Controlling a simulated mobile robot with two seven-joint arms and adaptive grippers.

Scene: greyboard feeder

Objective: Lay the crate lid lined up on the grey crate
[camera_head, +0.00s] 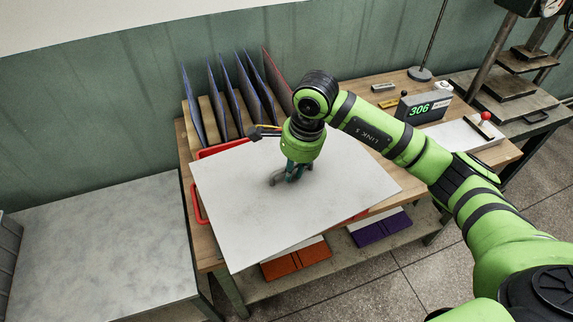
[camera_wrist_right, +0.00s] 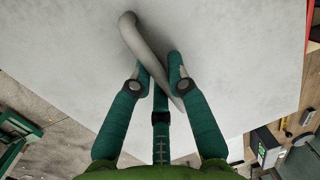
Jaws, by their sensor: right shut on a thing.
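The crate lid (camera_head: 330,185) is a large flat pale-grey board with a curved grey handle (camera_wrist_right: 135,38) on top. My right gripper (camera_head: 290,174) is shut on that handle near the board's middle; its teal fingers also show around the handle in the right wrist view (camera_wrist_right: 160,72). The lid spans over the wooden bench, turned relative to the bench edges, and overhangs its front. A grey ribbed wall at the left edge (camera_head: 9,255) appears to be the grey crate; most of it is out of frame. My left gripper is not in view.
A red tray (camera_head: 199,208) lies mostly hidden under the lid. Upright folders (camera_head: 227,92) stand behind it. A scale reading 306 (camera_head: 425,107) and a press stand at the right. A bare grey table (camera_head: 100,245) is at the left. Orange and purple items sit on the lower shelf.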

